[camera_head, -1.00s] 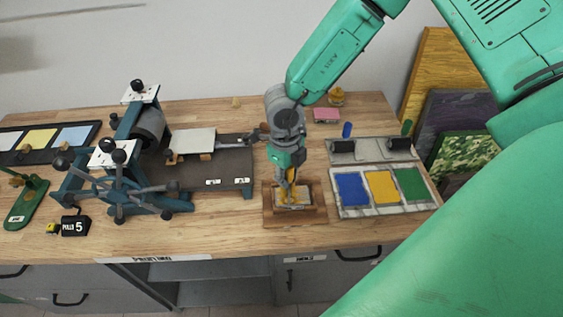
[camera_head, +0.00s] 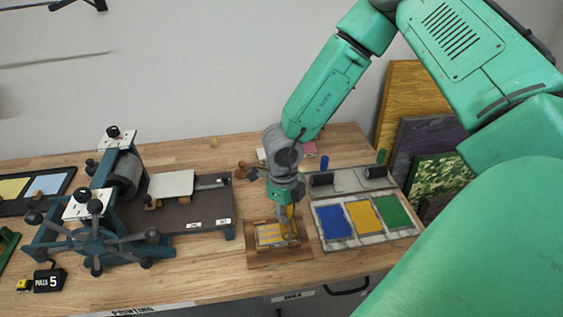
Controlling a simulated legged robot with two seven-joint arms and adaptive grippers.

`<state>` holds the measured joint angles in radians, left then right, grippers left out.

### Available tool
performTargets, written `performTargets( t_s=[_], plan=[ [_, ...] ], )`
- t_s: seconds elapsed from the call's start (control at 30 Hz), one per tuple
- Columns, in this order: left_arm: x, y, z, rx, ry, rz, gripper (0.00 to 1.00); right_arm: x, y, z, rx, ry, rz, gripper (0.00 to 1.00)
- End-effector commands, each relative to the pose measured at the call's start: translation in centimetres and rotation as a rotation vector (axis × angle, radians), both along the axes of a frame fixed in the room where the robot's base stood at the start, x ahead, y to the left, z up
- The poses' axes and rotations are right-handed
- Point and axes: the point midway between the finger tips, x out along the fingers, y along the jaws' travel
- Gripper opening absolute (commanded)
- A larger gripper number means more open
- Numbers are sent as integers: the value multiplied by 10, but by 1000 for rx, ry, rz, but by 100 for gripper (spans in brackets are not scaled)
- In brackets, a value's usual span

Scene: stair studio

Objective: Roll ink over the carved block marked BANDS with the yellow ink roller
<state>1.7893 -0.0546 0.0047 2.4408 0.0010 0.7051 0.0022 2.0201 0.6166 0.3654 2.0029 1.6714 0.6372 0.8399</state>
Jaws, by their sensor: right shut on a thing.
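The carved block (camera_head: 267,237) lies flat in a brown wooden holder (camera_head: 262,259) at the front of the bench. Its top shows yellow stripes; I cannot read its marking. My right gripper (camera_head: 286,212) points down over the block's right part and is shut on the yellow ink roller (camera_head: 291,213). Only bits of yellow show around the fingers, and the roller's lower end is at or just above the block; contact is hard to tell. The gripper hides part of the block's right side. My left gripper is not in view.
An ink slab (camera_head: 341,243) with blue, yellow and green patches lies right of the block. Behind it a grey rack (camera_head: 349,183) holds a blue-handled roller (camera_head: 324,164) and a green-handled one (camera_head: 381,157). A printing press (camera_head: 125,180) stands left. Framed panels lean at right.

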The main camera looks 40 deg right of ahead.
Motion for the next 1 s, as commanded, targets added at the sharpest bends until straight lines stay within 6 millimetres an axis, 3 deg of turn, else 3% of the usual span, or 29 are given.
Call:
performTargets(
  t_s=[0.27,1.0],
  plan=[
    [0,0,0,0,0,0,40,-6,-10,1,0,-1,0,0],
    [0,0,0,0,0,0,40,12,21,-1,1,1,0,0]
  ],
)
